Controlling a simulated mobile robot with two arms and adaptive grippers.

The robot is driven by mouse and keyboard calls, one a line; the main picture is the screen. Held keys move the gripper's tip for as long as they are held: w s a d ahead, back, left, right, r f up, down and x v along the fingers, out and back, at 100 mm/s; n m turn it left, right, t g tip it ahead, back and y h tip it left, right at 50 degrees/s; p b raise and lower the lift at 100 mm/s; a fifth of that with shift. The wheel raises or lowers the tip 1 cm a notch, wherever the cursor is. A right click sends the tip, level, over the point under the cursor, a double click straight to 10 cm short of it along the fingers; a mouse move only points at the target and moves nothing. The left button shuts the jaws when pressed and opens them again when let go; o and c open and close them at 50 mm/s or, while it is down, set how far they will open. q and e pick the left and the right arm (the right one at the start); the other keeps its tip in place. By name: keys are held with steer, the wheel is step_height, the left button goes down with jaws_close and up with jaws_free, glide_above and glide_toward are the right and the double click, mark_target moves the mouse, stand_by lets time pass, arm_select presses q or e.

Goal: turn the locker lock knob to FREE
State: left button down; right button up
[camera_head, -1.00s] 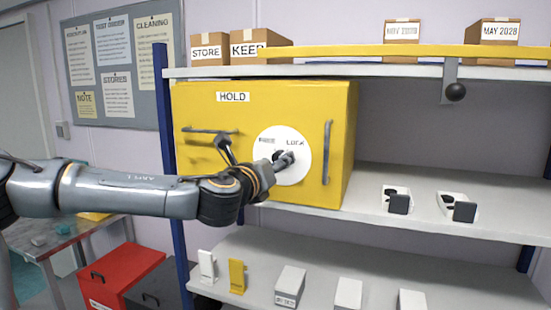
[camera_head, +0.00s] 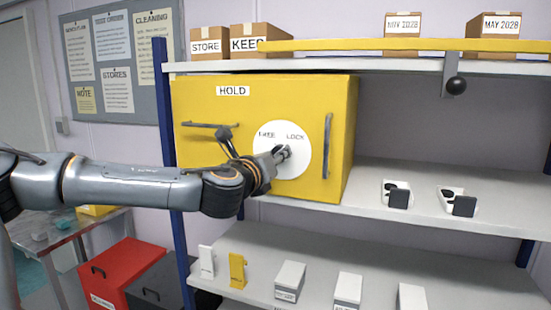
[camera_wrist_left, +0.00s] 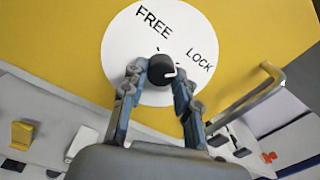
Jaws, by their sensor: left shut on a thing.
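The yellow locker (camera_head: 220,105), labelled HOLD, stands on the middle shelf with its door shut. A white round dial plate (camera_head: 298,165) on its front carries the words FREE at left and LOCK at right. The dark lock knob (camera_wrist_left: 162,68) is at the middle of the plate in the left wrist view. A pale pointer mark on the knob points rightward, on the LOCK side. My left gripper (camera_head: 280,153) is at the knob; the left wrist view shows its fingers (camera_wrist_left: 160,82) closed around the knob's sides. The fingers hide part of the knob. My right gripper is not in view.
A vertical handle (camera_head: 327,160) is right of the dial, and a horizontal bar (camera_head: 205,125) is at upper left. A yellow beam (camera_head: 400,47) with a black ball lever (camera_head: 454,85) runs along the top shelf. White holders (camera_head: 397,193) stand on the shelf to the right.

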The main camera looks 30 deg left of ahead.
arm_select(q)
steer(key=shift+d+n+t+y+b, duration=0.1)
steer(key=shift+n+t+y+b, duration=0.1)
steer(key=shift+n+b, duration=4)
steer(key=shift+d+n+t+y+b, duration=0.1)
steer(key=shift+n+y+b, duration=0.1)
steer(key=shift+n+b, duration=3.95)
steer(key=shift+r+n+p, duration=0.1)
steer(key=shift+n+p, duration=0.35)
steer(key=shift+n, duration=0.4)
steer(key=c, duration=1)
jaws_free()
steer(key=shift+a, duration=0.1)
steer(key=v, duration=1.2)
steer(key=shift+w, duration=0.1)
